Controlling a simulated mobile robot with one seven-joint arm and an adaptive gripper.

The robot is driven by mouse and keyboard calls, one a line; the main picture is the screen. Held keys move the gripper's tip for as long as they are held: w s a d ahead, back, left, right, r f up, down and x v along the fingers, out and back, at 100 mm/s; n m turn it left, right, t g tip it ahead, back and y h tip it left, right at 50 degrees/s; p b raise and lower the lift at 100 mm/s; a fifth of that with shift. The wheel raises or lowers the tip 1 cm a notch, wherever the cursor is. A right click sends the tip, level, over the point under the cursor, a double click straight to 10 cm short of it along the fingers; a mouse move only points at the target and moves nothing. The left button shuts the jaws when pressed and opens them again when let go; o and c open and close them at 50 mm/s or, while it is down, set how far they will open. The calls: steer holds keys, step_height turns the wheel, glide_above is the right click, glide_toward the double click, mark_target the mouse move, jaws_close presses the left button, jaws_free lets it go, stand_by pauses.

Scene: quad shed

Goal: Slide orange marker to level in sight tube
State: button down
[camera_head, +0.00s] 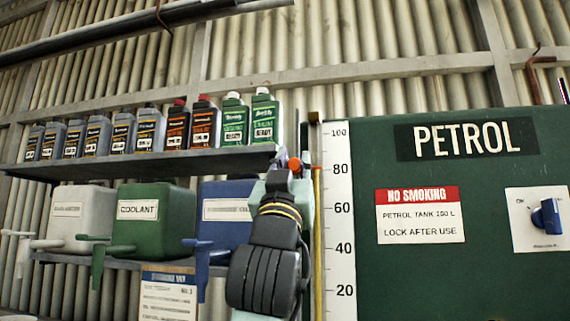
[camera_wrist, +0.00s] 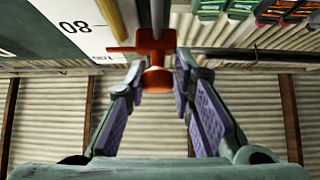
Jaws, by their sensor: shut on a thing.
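The orange marker (camera_head: 295,164) sits beside the sight tube, close to the 80 mark of the white scale (camera_head: 339,240). In the wrist view the marker (camera_wrist: 155,45) is between the fingertips of my gripper (camera_wrist: 160,70), which is shut on it. Its flat pointer extends left there, towards the scale and tube. The sight tube (camera_head: 317,240) holds a yellow column whose top shows near the 80 mark. In the head view my gripper (camera_head: 283,166) reaches up to the marker, and its fingers are partly hidden by my wrist.
The green petrol tank (camera_head: 460,270) stands right of the scale. A shelf (camera_head: 130,166) of bottles and a lower shelf with a green coolant container (camera_head: 150,225) and a blue container (camera_head: 215,240) lie close on the left.

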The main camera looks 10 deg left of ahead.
steer(key=shift+d, duration=0.2)
steer(key=c, duration=1.4)
jaws_free()
steer(key=shift+d, duration=0.1)
steer(key=shift+c, duration=0.2)
steer(key=shift+s+f, duration=0.15)
steer(key=v, duration=1.1)
steer(key=shift+s+f, duration=0.2)
